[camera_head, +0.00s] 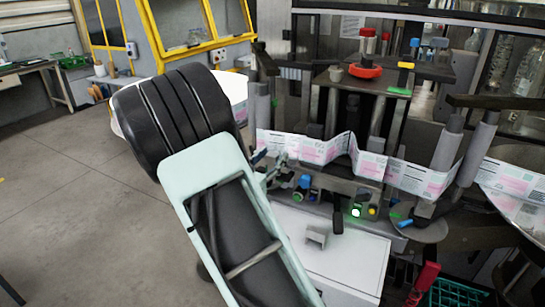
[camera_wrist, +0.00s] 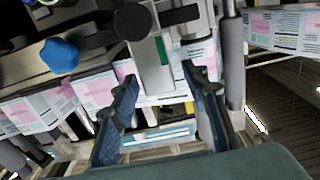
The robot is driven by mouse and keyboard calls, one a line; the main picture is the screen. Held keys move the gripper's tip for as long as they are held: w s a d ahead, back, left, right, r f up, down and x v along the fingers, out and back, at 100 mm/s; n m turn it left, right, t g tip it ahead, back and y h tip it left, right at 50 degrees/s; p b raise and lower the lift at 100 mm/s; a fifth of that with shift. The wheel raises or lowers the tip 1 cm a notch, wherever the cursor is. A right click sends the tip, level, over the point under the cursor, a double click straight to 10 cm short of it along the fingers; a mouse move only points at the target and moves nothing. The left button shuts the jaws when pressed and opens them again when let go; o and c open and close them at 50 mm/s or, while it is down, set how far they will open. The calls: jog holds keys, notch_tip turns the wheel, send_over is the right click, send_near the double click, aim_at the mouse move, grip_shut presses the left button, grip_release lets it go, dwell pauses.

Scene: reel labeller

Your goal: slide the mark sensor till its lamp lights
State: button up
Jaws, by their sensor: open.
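My gripper (camera_head: 274,172) is at the label web's left part in the head view, partly hidden by my arm. In the wrist view my gripper (camera_wrist: 162,102) is open, its two blue-grey fingers apart, with nothing clearly held. The printed label web (camera_head: 320,150) runs across the machine; in the wrist view the web (camera_wrist: 92,92) passes behind the fingers. A grey block with a green strip (camera_wrist: 162,50) stands beyond the fingertips. I cannot tell which part is the mark sensor. A green lamp (camera_head: 356,212) glows on the machine front; I cannot tell whether it is the sensor's.
A blue knob (camera_head: 298,195) is close right of my gripper and shows in the wrist view (camera_wrist: 60,55). A black handle (camera_head: 338,218) hangs near the lamp. Rollers (camera_head: 478,148) stand at the right. A white cabinet (camera_head: 345,262) lies below. Open floor (camera_head: 70,165) is at left.

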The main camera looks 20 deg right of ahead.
jog(key=v, duration=1.1)
jog(key=shift+s+a, duration=0.15)
jog(key=shift+s, duration=0.05)
